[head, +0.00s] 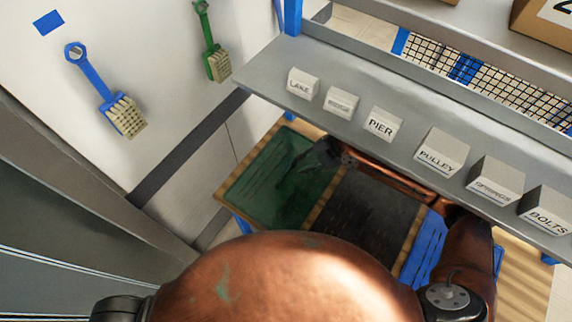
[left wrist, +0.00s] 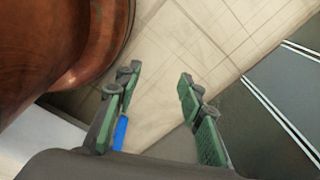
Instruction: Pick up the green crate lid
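The green crate lid (head: 262,175) lies flat at the left end of a wooden table below a grey shelf in the head view. My right arm reaches in from the right under the shelf. My dark right gripper (head: 308,172) is over the right part of the green lid. Its fingers blend into the shade, so I cannot tell whether they are open or touch the lid. My left gripper (left wrist: 158,77) shows in the left wrist view with its green-padded fingers apart and nothing between them, above a tiled floor.
A black lid (head: 362,215) and a blue lid (head: 426,250) lie to the right on the same table. The grey shelf (head: 310,112) with several labelled blocks overhangs its back. Blue and green brushes (head: 92,80) (head: 211,45) hang on the white wall.

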